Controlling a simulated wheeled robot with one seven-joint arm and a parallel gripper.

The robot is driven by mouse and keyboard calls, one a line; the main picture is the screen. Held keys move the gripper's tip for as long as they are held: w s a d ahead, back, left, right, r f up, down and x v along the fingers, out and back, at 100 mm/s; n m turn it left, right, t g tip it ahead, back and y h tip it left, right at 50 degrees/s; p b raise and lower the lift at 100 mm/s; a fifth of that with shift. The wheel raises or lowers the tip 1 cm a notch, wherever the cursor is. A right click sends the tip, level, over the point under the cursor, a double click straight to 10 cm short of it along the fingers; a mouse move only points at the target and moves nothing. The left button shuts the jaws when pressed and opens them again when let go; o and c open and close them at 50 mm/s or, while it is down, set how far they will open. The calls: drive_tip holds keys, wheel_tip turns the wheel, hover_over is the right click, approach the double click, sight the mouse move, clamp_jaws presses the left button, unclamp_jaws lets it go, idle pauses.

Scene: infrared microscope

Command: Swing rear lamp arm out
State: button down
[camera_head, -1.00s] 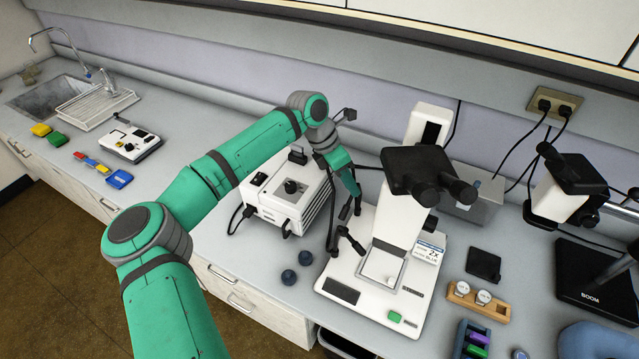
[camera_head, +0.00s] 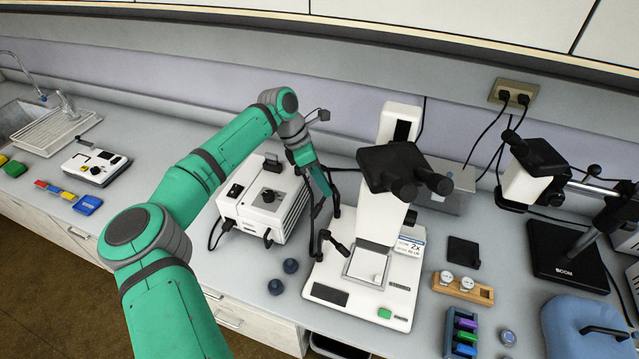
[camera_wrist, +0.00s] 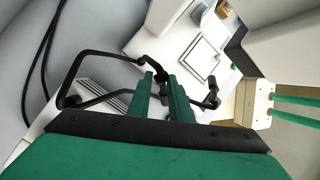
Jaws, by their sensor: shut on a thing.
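The white microscope (camera_head: 377,218) with a black eyepiece head stands on the bench, right of centre in the head view. Thin black lamp arms (camera_head: 333,241) show at its left side. My gripper (camera_head: 335,208) reaches down beside the microscope column from the left and back. In the wrist view, the green fingertips (camera_wrist: 160,80) are shut around a black piece of the rear lamp arm (camera_wrist: 152,67). A bent black tube (camera_wrist: 72,78) loops to the left of the fingers. Another black lamp joint (camera_wrist: 211,95) is to their right. The exact grip point is partly hidden by the fingers.
A white box with a black knob (camera_head: 246,208) stands close on the left of the microscope. Two dark round knobs (camera_head: 282,276) lie in front. A wooden holder (camera_head: 462,288) is at the right. The wall is close behind.

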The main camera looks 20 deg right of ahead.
drive_tip(key=shift+s+d+r, duration=0.15)
drive_tip(key=shift+s+d, duration=0.05)
drive_tip(key=shift+d, duration=0.1)
drive_tip(key=c, duration=1.7)
unclamp_jaws()
drive_tip(key=shift+a, duration=0.15)
drive_tip(key=shift+w, duration=0.1)
drive_tip(key=v, duration=1)
drive_tip(key=shift+a+r, duration=0.15)
drive_tip(key=shift+r, duration=0.15)
